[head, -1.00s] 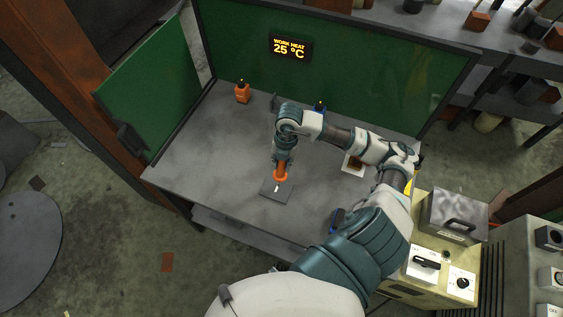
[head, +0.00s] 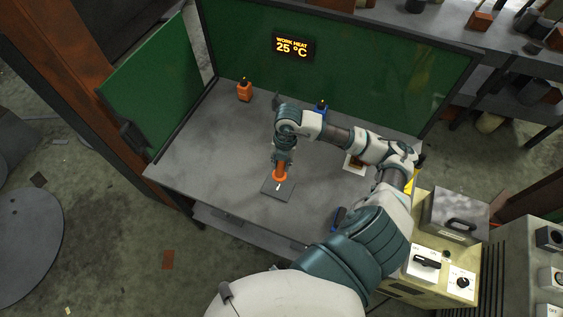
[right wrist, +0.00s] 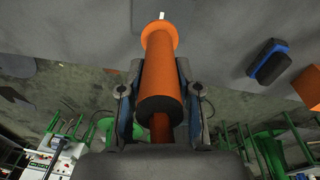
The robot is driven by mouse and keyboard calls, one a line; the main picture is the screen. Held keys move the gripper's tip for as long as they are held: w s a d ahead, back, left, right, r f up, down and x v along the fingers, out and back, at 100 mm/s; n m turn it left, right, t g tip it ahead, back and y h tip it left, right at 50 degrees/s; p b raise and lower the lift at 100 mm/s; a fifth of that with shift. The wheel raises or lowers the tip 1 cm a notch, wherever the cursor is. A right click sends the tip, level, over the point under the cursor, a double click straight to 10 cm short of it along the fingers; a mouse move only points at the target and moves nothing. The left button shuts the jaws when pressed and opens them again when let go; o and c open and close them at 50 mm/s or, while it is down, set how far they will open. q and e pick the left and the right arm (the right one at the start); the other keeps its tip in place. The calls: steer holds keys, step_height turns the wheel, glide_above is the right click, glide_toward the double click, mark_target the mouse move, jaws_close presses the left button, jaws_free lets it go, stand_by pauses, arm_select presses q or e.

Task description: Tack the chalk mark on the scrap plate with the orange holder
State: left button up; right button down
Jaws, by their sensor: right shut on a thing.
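My right gripper (head: 281,163) is shut on the orange holder (head: 279,176) and holds it upright over the table. In the right wrist view the holder (right wrist: 158,75) sits between the two fingers, with its flared orange end pointing away. The dark grey scrap plate (head: 269,191) lies flat on the table just below the holder. A short white chalk mark (head: 278,187) shows on it, close below the holder's flared end. A small white bit shows beyond that end in the wrist view; whether it is the mark or a tip, and whether anything touches, I cannot tell. My left gripper is not in view.
A blue-and-black object (head: 338,217) lies near the front right. A white tile (head: 352,166) is partly behind my arm. A display (head: 293,46) reads 25 °C. The table's left is clear.

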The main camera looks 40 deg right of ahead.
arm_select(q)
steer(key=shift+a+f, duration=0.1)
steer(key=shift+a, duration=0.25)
arm_select(e)
steer(key=shift+a+r, duration=0.1)
steer(key=shift+a, duration=0.15)
arm_select(q)
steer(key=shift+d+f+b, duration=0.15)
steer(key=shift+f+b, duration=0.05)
steer(key=shift+b, duration=0.1)
arm_select(e)
steer(key=shift+d+f, duration=0.3)
steer(key=shift+f, duration=0.05)
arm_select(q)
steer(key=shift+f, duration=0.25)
arm_select(e)
steer(key=shift+a+f, duration=0.2)
steer(key=shift+f, duration=0.05)
steer(key=shift+d, duration=0.1)
arm_select(q)
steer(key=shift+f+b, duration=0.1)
steer(key=shift+b, duration=0.2)
arm_select(e)
steer(key=shift+s+f, duration=0.1)
steer(key=shift+f, duration=0.05)
stand_by(0.4)
